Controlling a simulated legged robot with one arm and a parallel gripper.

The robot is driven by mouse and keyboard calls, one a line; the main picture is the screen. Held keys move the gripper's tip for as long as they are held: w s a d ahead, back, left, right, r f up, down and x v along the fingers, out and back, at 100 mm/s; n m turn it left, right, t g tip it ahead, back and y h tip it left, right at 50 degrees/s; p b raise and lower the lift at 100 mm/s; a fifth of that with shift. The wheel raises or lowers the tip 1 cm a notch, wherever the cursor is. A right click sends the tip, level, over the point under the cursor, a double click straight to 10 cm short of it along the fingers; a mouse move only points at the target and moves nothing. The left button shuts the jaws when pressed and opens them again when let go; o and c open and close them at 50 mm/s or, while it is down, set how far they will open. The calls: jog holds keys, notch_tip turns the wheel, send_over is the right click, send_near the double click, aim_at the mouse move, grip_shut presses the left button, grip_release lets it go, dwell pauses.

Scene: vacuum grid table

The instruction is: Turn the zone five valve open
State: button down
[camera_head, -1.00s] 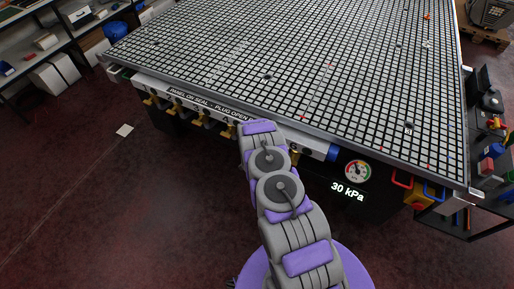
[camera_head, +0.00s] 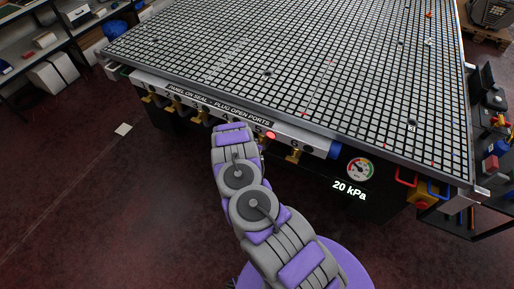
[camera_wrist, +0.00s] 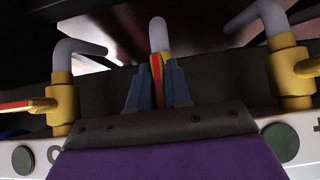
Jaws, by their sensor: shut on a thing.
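In the wrist view my gripper (camera_wrist: 157,84) has its two blue-grey fingers closed on the red and yellow handle (camera_wrist: 156,66) of the middle brass valve. A pale hose (camera_wrist: 158,34) rises behind that handle. The valve's body is hidden behind my gripper, and I cannot read its zone number. A brass valve (camera_wrist: 62,106) stands to the left, its handle pointing left. Another brass valve (camera_wrist: 288,72) stands to the right. In the head view my arm hides the gripper and the held valve at the table's front rail.
The grid table (camera_head: 290,70) fills the back. Its front rail carries several brass valves, one (camera_head: 294,154) right of my arm. A red light (camera_head: 270,135) glows on the rail. A gauge (camera_head: 360,169) stands over a display (camera_head: 349,190) reading 20 kPa.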

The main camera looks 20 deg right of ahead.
dwell(0.5)
jog(key=c, duration=1.2)
grip_release()
jog(key=shift+o, duration=0.2)
jog(key=p+v, duration=0.2)
jog(key=v, duration=1.5)
jog(key=shift+a+p, duration=0.25)
jog(key=shift+p, duration=0.1)
jog(key=shift+w+r, duration=0.1)
jog(key=shift+w, duration=0.05)
